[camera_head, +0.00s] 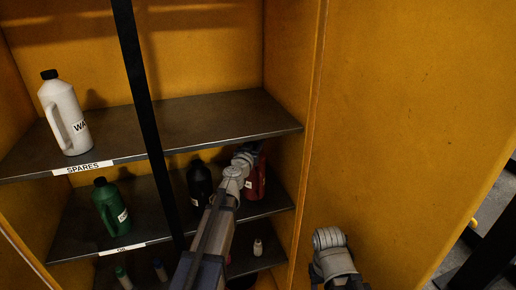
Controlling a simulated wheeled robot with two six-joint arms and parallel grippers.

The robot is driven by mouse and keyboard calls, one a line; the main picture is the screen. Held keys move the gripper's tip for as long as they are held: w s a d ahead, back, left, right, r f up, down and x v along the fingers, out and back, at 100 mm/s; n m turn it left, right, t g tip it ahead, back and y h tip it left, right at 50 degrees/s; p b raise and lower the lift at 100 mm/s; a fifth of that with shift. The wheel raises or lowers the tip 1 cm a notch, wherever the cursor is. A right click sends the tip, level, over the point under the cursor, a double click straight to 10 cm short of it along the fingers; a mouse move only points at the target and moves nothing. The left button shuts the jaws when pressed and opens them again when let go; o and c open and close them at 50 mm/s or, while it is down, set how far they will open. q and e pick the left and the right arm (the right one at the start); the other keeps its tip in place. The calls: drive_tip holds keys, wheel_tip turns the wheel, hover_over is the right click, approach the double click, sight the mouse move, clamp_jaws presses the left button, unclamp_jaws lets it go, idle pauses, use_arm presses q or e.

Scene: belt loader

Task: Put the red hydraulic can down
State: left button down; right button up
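The red hydraulic can (258,182) is at the right end of the middle shelf (275,203), by the cabinet's right wall. It looks upright, with a small white label low on its side. Its base is at or just above the shelf; I cannot tell if it touches. My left arm reaches in from below, and its wrist covers the can's left and upper part. My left gripper (254,149) is at the can's top, dark and partly hidden, so its fingers cannot be made out. Only a grey joint of my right arm shows at the lower right; its gripper is not visible.
A black bottle (199,184) stands left of the can, close to my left arm. A green jug (110,207) is farther left. A white jug (63,112) stands on the upper shelf (215,117) marked SPARES. A dark upright post (146,100) crosses the front. Small bottles stand below.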

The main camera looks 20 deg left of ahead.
use_arm(q)
drive_tip(key=shift+w, duration=0.4)
wheel_tip(320, 180, down, 4)
drive_tip(key=b, duration=0.3)
drive_tip(key=shift+w+r+b, duration=0.15)
drive_tip(key=shift+b, duration=0.25)
drive_tip(key=shift+r, duration=0.1)
